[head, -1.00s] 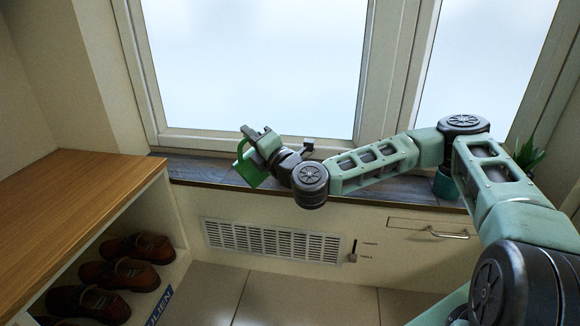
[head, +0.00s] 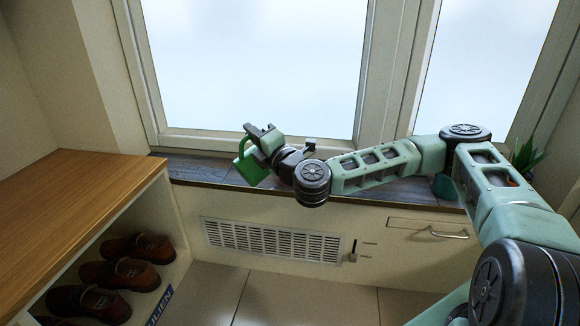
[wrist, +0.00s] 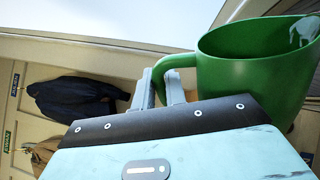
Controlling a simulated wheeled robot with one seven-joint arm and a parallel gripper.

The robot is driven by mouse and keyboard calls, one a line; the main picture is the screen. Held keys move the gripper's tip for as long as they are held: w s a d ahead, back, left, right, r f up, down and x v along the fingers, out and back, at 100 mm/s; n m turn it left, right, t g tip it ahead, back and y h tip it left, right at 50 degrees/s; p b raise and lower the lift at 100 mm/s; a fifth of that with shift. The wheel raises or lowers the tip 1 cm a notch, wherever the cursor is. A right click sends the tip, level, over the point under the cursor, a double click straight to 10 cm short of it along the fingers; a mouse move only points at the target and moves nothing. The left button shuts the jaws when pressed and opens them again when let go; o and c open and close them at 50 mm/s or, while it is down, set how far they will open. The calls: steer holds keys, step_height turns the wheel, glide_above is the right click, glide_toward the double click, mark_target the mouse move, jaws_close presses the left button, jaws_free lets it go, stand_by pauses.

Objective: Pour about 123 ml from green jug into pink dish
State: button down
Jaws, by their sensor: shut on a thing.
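The green jug (head: 251,166) is held in my gripper (head: 262,142) above the dark window sill, near its left part. The wrist view shows the jug (wrist: 245,85) close up, with its handle between my gripper's fingers (wrist: 160,90). A pale patch shows inside near its rim; I cannot tell how full it is. No liquid is seen leaving it.
The window sill (head: 200,170) runs below the window panes. A potted plant (head: 443,187) stands on it at right. A wooden-topped shoe cubby (head: 70,195) with brown shoes (head: 125,275) is at left. Dark clothing (wrist: 75,97) hangs in the wrist view.

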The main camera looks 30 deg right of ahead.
mark_target(240, 147)
steer(key=shift+d+r+m, duration=0.45)
steer(key=shift+d+m, duration=0.1)
steer(key=shift+m, duration=0.15)
stand_by(0.4)
steer(key=shift+w+d+r+m+h, duration=0.15)
steer(key=shift+d+m+h, duration=0.2)
steer(key=shift+d, duration=0.2)
steer(key=shift+a+f+n, duration=0.25)
steer(key=shift+a+n, duration=0.2)
steer(key=shift+a, duration=0.1)
steer(key=shift+a+f+n, duration=0.2)
steer(key=shift+a+n, duration=0.2)
steer(key=shift+a, duration=0.1)
steer(key=shift+s+a+f+n+y+b, duration=0.3)
steer(key=shift+a+f+n, duration=0.25)
steer(key=shift+n, duration=0.3)
steer(key=shift+s+a+f+n+y+b, duration=0.1)
steer(key=shift+a+f+n+y+b, duration=0.1)
steer(key=shift+a+f+n+y, duration=0.5)
steer(key=shift+s+a+n+g, duration=0.1)
steer(key=shift+a+n+g, duration=0.25)
steer(key=shift+n, duration=0.55)
steer(key=shift+a+n+g, duration=0.25)
steer(key=shift+a+n, duration=0.1)
steer(key=shift+n, duration=0.5)
